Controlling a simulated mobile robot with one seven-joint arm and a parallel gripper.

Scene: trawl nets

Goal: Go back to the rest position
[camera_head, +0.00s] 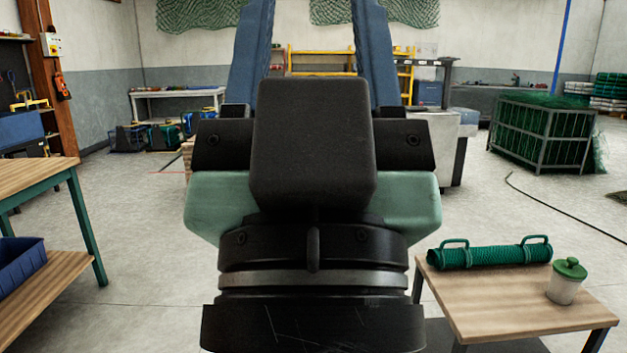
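My gripper (312,20) fills the middle of the head view, seen from behind, with its black wrist and green-and-black body below. Its two blue fingers point away and up, set wide apart. The far ends of the fingers are cut off by the top edge. The back wall and a hanging net show through the gap between them, and nothing is seen held there. The gripper stands in open air and touches nothing in view.
A small wooden table (505,307) at lower right carries a green ribbed roll with handles (490,256) and a green-lidded jar (566,282). A workbench (30,177) with a blue bin (20,264) below stands left. A netted cage (540,135) stands back right. Floor (130,215) shows clear at left.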

